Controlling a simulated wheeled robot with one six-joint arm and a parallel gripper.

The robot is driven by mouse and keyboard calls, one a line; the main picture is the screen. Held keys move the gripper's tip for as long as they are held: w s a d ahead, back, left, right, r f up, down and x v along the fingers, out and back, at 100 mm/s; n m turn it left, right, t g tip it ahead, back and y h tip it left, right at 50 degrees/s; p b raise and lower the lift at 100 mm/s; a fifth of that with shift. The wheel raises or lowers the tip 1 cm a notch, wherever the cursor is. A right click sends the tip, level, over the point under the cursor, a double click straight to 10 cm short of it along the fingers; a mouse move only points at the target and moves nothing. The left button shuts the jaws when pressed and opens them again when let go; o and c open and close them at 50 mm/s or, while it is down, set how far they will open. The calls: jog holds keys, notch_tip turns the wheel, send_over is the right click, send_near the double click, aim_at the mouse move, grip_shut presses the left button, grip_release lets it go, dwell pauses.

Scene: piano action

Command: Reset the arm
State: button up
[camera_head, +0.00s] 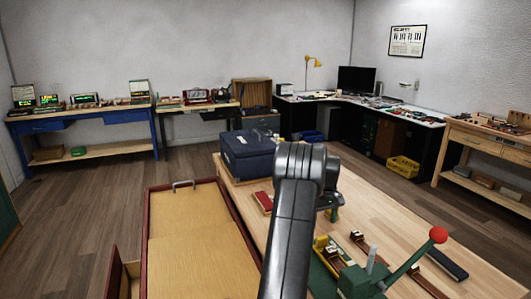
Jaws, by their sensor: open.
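My arm rises from the bottom middle of the head view and bends over at a dark joint above the wooden workbench (385,215). My gripper (331,206) shows only in small part, just right of and below that joint, over the bench. It is open, and I see nothing held in it. The arm hides most of it and the bench area behind.
A dark blue case (248,152) stands at the bench's far end. A green lever press with a red knob (438,235) stands at the near right. A red-edged wooden tray (188,245) lies left. Open floor (85,220) spreads further left.

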aim_at(322, 237)
notch_tip(322, 237, down, 9)
jog(key=shift+f+p, duration=0.1)
jog(key=shift+p, duration=0.5)
jog(key=shift+s+d, duration=0.1)
jog(key=shift+s, duration=0.15)
